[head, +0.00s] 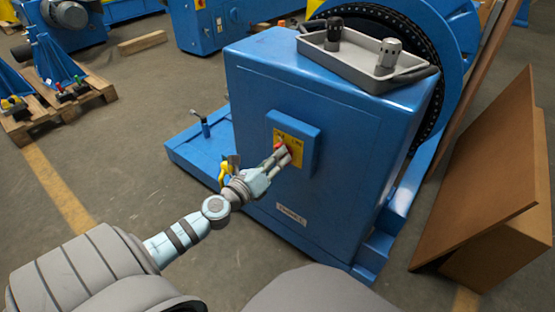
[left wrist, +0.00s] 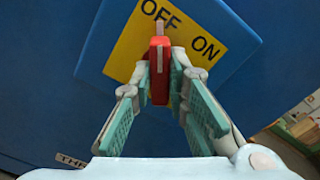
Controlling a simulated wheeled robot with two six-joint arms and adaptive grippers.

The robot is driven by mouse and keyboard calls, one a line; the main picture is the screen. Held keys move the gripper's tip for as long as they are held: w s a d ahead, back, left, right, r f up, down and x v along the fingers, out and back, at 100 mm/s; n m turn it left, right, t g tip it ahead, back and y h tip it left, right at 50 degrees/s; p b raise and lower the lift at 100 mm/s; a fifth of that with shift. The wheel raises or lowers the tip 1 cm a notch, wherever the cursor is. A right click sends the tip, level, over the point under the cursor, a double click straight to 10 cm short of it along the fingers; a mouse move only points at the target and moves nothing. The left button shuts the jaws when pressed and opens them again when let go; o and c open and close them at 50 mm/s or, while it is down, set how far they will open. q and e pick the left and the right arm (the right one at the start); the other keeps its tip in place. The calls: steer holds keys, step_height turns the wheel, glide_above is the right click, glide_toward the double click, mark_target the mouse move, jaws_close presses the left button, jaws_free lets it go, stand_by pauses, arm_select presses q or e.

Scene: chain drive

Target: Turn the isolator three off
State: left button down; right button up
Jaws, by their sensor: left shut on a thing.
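The isolator is a red handle (head: 280,146) on a yellow plate (head: 288,150), on the front of a blue cabinet (head: 250,100). In the left wrist view the plate (left wrist: 130,50) reads OFF and ON and looks tilted. The red handle (left wrist: 159,60) stands upright in that picture, its upper end close to the word OFF. My left gripper (head: 277,160) is shut on the handle, with a finger on each side of it in the left wrist view (left wrist: 160,82). A label partly showing "THR" (left wrist: 72,160) is at lower left. My right gripper is not in view.
A grey tray (head: 345,65) with a black and a grey knobbed part stands on the cabinet. A lever (head: 205,126) stands on the blue base at left. Brown boards (head: 480,180) lean at right. Pallets (head: 60,108) stand at far left. Open floor lies between.

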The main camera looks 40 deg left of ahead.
arm_select(q)
steer(key=shift+f+n, duration=0.1)
steer(key=shift+n, duration=1)
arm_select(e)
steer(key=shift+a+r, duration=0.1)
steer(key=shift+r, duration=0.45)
arm_select(q)
steer(key=c, duration=1.6)
jaws_free()
steer(key=shift+o, duration=0.2)
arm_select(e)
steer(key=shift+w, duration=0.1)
arm_select(q)
steer(key=s, duration=1.2)
steer(key=shift+d, duration=0.1)
